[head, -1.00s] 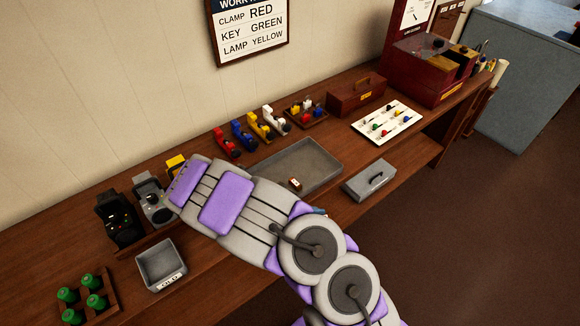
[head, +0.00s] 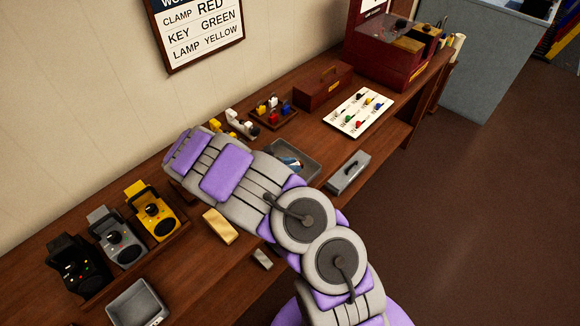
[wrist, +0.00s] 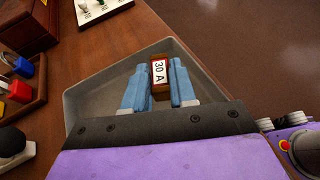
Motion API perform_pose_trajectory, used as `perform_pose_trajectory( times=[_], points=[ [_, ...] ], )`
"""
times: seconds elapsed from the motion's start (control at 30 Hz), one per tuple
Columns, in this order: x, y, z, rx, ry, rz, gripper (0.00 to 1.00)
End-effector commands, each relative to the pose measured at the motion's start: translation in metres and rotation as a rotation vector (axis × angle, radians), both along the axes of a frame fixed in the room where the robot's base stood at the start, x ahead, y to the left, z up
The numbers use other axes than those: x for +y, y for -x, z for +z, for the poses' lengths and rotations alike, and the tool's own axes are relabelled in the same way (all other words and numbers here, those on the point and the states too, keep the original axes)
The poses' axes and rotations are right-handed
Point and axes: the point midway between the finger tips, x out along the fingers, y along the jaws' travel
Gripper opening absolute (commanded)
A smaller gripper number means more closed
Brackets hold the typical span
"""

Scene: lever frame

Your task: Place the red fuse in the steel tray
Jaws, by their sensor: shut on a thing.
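The red fuse (wrist: 160,76), with a white "30 A" label and red-brown ends, is between the two blue fingers of my gripper (wrist: 158,82) in the wrist view. The fingers are shut on it. Behind and around it is the grey steel tray (wrist: 85,103), so the fuse is over or inside the tray. I cannot tell whether it touches the tray floor. In the head view the steel tray (head: 311,160) is partly hidden by my arm. A blue finger of my gripper (head: 292,163) shows over it, while the fuse is hidden.
A yellowish block (head: 219,227) lies beside my arm.

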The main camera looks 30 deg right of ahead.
Motion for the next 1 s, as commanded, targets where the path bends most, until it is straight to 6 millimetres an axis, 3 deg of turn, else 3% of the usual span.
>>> perform_pose_trajectory(
  times=[0.1, 0.27, 0.37, 0.6, 0.83, 0.87, 1.0],
  points=[
    [-0.012, -0.019, -0.005, -0.001, 0.000, -0.004, 0.00],
    [-0.020, -0.031, -0.004, -0.001, 0.001, -0.002, 0.00],
    [-0.021, -0.033, -0.007, -0.001, 0.002, 0.000, 0.00],
    [-0.021, -0.033, -0.037, 0.000, 0.002, 0.000, 0.00],
    [-0.020, -0.033, -0.039, 0.000, 0.002, 0.000, 0.00],
    [-0.020, -0.033, -0.039, 0.000, 0.001, 0.000, 0.28],
    [-0.021, -0.032, -0.039, 0.000, 0.002, 0.000, 0.42]
  ],
)
